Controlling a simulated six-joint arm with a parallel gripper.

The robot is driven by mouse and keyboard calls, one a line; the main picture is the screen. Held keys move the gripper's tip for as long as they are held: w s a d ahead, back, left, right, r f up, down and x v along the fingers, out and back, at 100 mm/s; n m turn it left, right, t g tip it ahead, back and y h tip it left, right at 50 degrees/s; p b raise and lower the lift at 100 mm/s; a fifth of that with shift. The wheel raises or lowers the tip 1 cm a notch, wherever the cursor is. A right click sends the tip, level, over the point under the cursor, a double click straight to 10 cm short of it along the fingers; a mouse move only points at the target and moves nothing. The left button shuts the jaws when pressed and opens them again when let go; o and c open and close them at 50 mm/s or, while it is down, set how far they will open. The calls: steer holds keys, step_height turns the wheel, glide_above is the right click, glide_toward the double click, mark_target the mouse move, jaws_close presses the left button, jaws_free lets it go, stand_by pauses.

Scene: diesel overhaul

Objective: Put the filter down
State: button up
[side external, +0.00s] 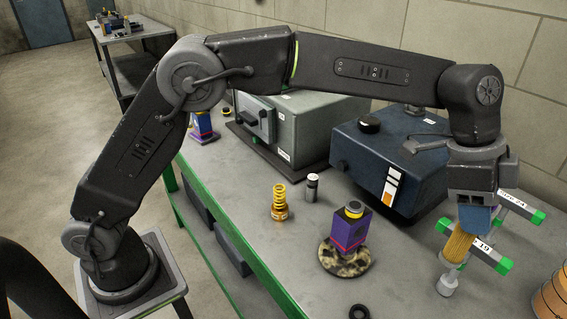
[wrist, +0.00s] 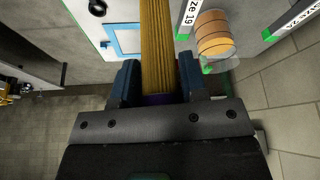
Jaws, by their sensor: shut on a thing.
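The filter (side external: 459,246) is a golden, pleated cylinder. My gripper (side external: 474,222) is shut on its upper part and holds it slightly tilted at the right end of the bench. In the wrist view the filter (wrist: 157,48) stands out between my two blue fingers (wrist: 158,88). A small grey metal piece (side external: 447,286) shows just below the filter's lower end. I cannot tell whether it touches the filter or is part of it.
Green-ended label bars (side external: 490,255) stand close around the filter. A stack of orange rings (side external: 552,296) is at the right edge. A dark blue box (side external: 365,155), a purple block on a round base (side external: 345,262) and a yellow spring (side external: 280,203) stand leftward. Bare bench (side external: 400,285) lies between.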

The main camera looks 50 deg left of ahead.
step_height(320, 180, up, 9)
steer(key=w+a+r+n+t, duration=0.15)
steer(key=w+a, duration=0.25)
steer(key=a, duration=0.6)
steer(key=w+a+n, duration=0.3)
steer(key=a, duration=0.7)
steer(key=s+a+n+t+y, duration=0.25)
steer(key=a+n, duration=0.35)
steer(key=a, duration=1.6)
steer(key=s+a+f+n+y, duration=0.1)
steer(key=s+a+n, duration=0.2)
steer(key=s+a, duration=0.6)
steer(key=s+a+n+y, duration=0.2)
steer(key=s+a+n, duration=0.2)
steer(key=s+a, duration=0.55)
step_height(320, 180, down, 22)
steer(key=w+a, duration=0.2)
steer(key=shift+w+a, duration=0.15)
steer(key=shift+a, duration=0.05)
steer(key=shift+f+h, duration=0.1)
steer(key=shift+h, duration=0.15)
